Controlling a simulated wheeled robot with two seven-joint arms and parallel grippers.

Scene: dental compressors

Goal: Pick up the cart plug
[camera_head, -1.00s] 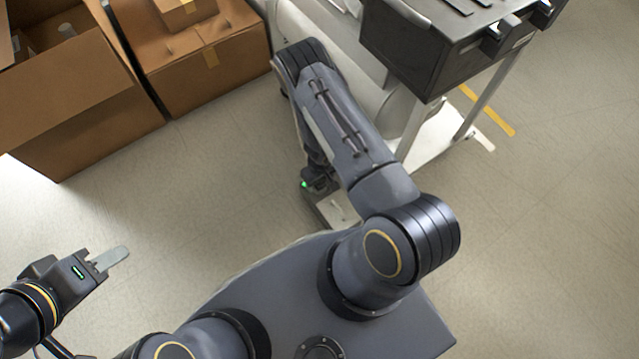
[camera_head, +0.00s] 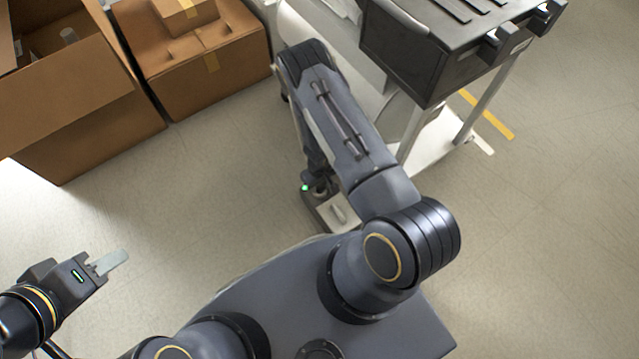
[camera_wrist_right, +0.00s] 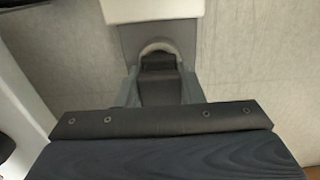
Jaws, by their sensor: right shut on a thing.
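The cart plug appears to be the dark piece (camera_wrist_right: 160,88) between the fingers of my right gripper (camera_wrist_right: 160,92) in the right wrist view. The gripper is shut on it. Just beyond it is a grey housing (camera_wrist_right: 187,40) with a rounded, arch-shaped recess, and a pale panel above. I cannot tell whether the plug is still seated there. In the head view my right forearm hides the right fingertips and the plug. My left gripper (camera_head: 112,262) is at the lower left, away from everything; its finger gap is not clear.
A white cart with a dark top box (camera_head: 405,50) stands at the upper right of my right arm. A low grey unit with a white plate (camera_head: 338,212) lies on the floor beside the arm. Cardboard boxes (camera_head: 85,115) fill the upper left. The floor at right is clear.

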